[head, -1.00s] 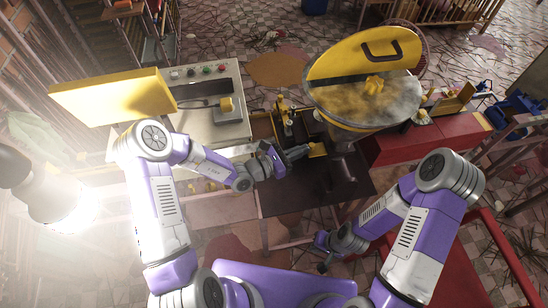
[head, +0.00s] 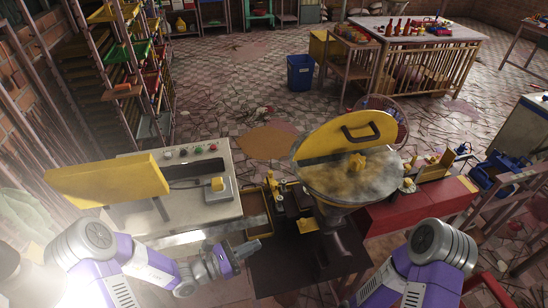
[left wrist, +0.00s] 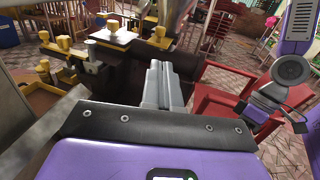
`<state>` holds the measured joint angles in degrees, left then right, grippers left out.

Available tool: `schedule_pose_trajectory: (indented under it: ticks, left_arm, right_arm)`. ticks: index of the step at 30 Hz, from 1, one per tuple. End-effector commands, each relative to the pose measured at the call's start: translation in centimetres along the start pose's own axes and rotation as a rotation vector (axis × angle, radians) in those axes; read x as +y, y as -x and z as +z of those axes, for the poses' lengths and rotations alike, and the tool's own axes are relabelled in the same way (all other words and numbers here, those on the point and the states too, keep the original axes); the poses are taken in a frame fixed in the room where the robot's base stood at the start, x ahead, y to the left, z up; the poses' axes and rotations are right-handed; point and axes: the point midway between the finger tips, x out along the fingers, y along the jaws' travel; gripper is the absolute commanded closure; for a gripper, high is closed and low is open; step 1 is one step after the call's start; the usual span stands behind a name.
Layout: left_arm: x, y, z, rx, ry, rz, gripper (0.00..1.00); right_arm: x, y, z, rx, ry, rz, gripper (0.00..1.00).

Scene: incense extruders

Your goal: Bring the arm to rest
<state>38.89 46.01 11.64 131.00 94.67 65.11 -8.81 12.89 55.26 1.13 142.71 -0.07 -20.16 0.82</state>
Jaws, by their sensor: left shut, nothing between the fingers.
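A round hopper (head: 350,190) with a raised yellow lid (head: 335,135) holds yellowish powder. Left is a control console (head: 205,165) with a yellow panel (head: 108,180). A red bench (head: 415,205) stands right. Open tiled floor lies beyond.

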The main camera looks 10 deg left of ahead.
Motion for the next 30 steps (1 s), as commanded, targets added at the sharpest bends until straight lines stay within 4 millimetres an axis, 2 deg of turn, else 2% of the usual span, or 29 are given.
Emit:
schedule_pose_trajectory:
  ticks: [2,5,8,11,13,15,17,20,23,27,30]
  left_arm:
    - [-0.1,0.0,0.0,0.001,0.0,-0.002,1.0]
    - [-1.2,-0.2,-0.7,0.028,-0.006,-0.049,1.0]
    - [-4.8,-0.5,-2.8,0.111,-0.033,-0.191,1.0]
    - [-10.1,0.4,-6.4,0.253,-0.109,-0.421,1.0]
    - [-13.6,2.0,-9.2,0.36,-0.198,-0.596,1.0]
    - [-16.0,4.0,-12.0,0.462,-0.311,-0.755,1.0]
    - [-17.3,5.8,-14.2,0.537,-0.425,-0.88,1.0]
    - [-17.9,8.5,-17.5,0.641,-0.652,-1.053,1.0]
    - [-17.1,10.0,-20.1,0.702,-0.909,-1.177,1.0]
    - [-15.3,9.8,-21.9,0.716,-1.238,-1.253,1.0]
    - [-14.4,8.9,-22.3,0.698,-1.404,-1.259,1.0]
  right_arm:
    - [0.0,0.0,0.0,0.0,0.0,0.0,1.0]
    - [0.0,-0.1,0.0,0.0,0.0,0.0,1.0]
    - [0.1,-0.2,0.0,0.0,0.0,0.0,1.0]
    - [0.2,-0.5,0.0,0.0,0.0,0.0,1.0]
    - [0.3,-0.7,0.0,0.0,0.0,0.0,1.0]
    - [0.3,-0.9,0.0,0.0,0.0,0.0,1.0]
    - [0.4,-1.1,-0.1,0.0,0.0,0.0,1.0]
    - [0.5,-1.3,-0.1,0.0,0.0,0.0,1.0]
    - [0.6,-1.6,-0.1,0.0,0.0,0.0,1.0]
    - [0.7,-1.8,-0.1,0.0,0.0,0.0,1.0]
    - [0.7,-1.9,-0.1,0.0,0.0,0.0,1.0]
